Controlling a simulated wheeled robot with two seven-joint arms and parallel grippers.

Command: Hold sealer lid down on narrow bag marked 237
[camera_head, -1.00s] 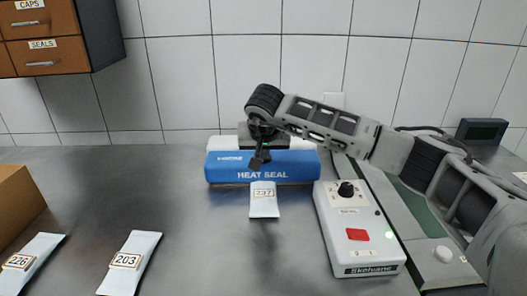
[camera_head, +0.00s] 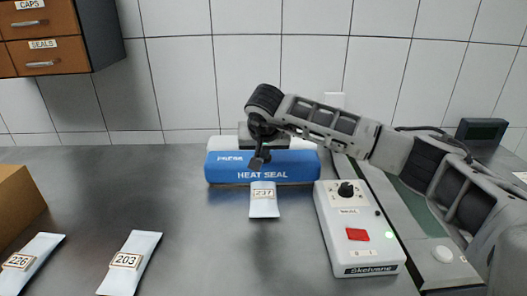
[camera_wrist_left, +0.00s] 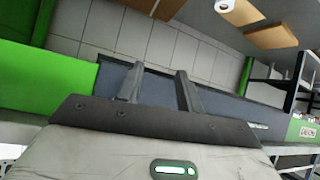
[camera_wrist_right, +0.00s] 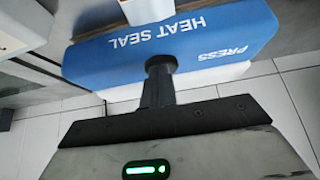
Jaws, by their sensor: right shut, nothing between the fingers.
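The heat sealer has a blue lid (camera_head: 225,170) reading HEAT SEAL and stands at the back middle of the bench. The narrow pale bag marked 237 (camera_head: 264,206) lies in front, its upper end at the lid's front edge; whether it runs under is hidden. My right gripper (camera_head: 257,161) is shut and empty, fingers pointing down at the lid's top. In the right wrist view its fingertips (camera_wrist_right: 161,65) meet the blue lid (camera_wrist_right: 215,35) near the word PRESS, apparently touching. My left gripper (camera_wrist_left: 158,82) is open and empty, away from the bench scene.
A white control box (camera_head: 352,235) with a black knob and red button stands right of the bag, below my right arm. Bags marked 203 (camera_head: 133,258) and 226 (camera_head: 32,258) lie left. A cardboard box (camera_head: 15,205) is at the left edge.

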